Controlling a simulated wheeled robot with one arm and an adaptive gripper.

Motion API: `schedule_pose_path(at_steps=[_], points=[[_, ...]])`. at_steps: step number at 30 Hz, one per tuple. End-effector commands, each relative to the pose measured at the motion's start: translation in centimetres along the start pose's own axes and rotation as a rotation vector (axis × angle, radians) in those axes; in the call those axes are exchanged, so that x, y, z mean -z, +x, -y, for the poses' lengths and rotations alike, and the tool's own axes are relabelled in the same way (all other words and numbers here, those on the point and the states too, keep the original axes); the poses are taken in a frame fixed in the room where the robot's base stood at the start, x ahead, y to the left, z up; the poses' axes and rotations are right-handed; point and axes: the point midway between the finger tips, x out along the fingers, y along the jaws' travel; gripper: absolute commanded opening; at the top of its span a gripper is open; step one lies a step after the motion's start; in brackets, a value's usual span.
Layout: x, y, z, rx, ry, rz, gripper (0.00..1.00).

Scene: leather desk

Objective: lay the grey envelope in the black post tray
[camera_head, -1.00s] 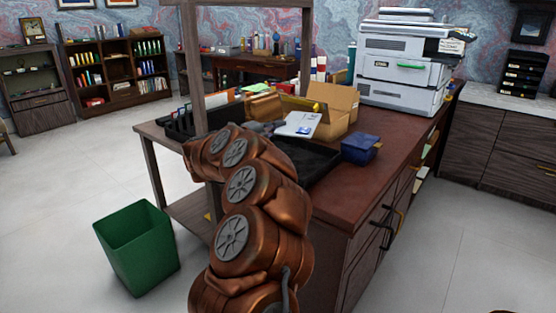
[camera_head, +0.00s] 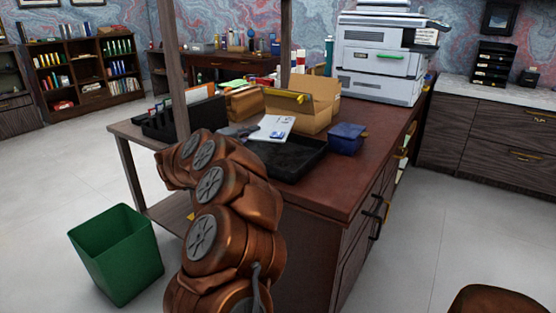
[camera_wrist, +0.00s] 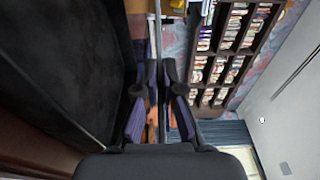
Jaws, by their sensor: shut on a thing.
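The grey envelope (camera_head: 273,130) is pale, with a blue patch near its lower edge, and is tilted in the head view. My gripper (camera_head: 249,130) is shut on its left side. The black post tray (camera_head: 312,163) lies on the desk below and in front of the envelope, partly hidden by my arm; I cannot tell whether they touch. In the wrist view my gripper (camera_wrist: 158,105) has its fingers close together on a thin edge-on strip, and a large dark surface fills the left side.
An open cardboard box (camera_head: 315,108) stands behind the envelope, and a blue box (camera_head: 346,139) stands right of the tray. A black file rack (camera_head: 182,120) is at the left, near a wooden post (camera_head: 172,60). The desk's front right (camera_head: 345,185) is clear.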

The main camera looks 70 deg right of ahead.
Motion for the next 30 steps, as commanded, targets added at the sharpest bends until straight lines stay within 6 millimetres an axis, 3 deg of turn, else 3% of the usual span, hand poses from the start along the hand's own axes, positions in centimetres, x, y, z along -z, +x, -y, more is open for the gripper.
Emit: schedule_pose_path(at_steps=[11,12,20,30], points=[[0.01,0.01,-0.75,0.001,0.001,0.0,0.0],[0.01,0.01,-0.76,0.001,0.001,0.0,0.08],[0.01,0.0,-0.77,0.001,0.0,0.0,0.35],[-0.03,-0.22,-0.8,0.0,0.0,0.001,0.36]])
